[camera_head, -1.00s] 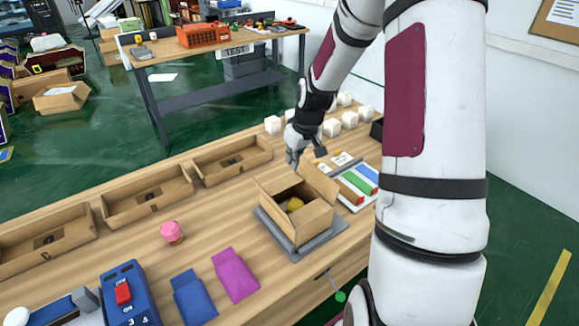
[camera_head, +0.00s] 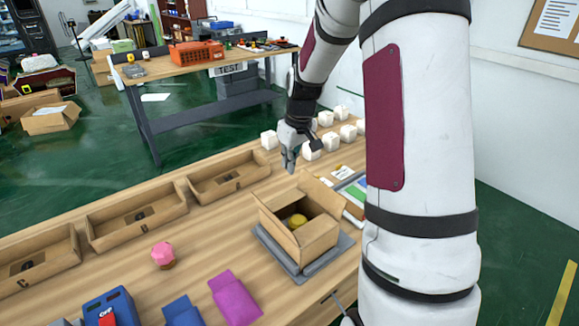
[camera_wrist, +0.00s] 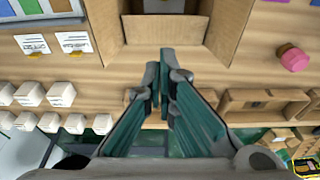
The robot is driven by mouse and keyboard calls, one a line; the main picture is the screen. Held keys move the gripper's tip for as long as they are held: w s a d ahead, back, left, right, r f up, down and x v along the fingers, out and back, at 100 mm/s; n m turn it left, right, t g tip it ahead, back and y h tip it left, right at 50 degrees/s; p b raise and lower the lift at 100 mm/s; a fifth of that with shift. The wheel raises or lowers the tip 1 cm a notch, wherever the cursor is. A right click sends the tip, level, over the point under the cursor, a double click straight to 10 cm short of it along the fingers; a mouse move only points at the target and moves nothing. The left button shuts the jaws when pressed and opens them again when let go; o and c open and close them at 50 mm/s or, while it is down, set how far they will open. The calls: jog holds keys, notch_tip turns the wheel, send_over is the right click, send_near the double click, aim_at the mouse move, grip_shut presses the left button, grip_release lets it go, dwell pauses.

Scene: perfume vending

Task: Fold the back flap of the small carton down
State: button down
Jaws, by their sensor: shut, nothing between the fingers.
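The small carton (camera_head: 318,236) stands open on a grey plate (camera_head: 335,254), with a yellow item (camera_head: 298,220) inside. In the head view, one flap (camera_head: 321,191) stands up on its right far side and another (camera_head: 276,229) leans outward at the left. In the wrist view, the carton's near panel (camera_wrist: 165,32) lies ahead of the fingers, with splayed flaps (camera_wrist: 104,25) and (camera_wrist: 229,25) on both sides. I cannot tell how far the back flap is folded. My gripper (camera_head: 290,170) is shut and empty, beyond the carton's back edge; contact is not visible.
Open brown trays (camera_head: 138,218) line the table's far edge. Several white boxes (camera_head: 310,150) stand behind my gripper. A pink item (camera_head: 163,255) and a purple packet (camera_head: 236,297) lie left and in front. Bare wood lies left of the carton.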

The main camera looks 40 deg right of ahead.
send_over(290, 201)
jog(key=x, duration=0.6)
jog(key=s+p+x, duration=0.1)
jog(key=x, duration=0.2)
jog(key=shift+a+f, duration=0.1)
jog(key=shift+f, duration=0.15)
jog(key=shift+s+f, duration=0.15)
jog(key=shift+f, duration=0.7)
jog(key=shift+s+f, duration=0.2)
jog(key=shift+f, duration=0.25)
jog(key=shift+s+f, duration=0.25)
jog(key=shift+f, duration=0.25)
jog(key=shift+r+p, duration=0.1)
jog(key=shift+p, duration=0.2)
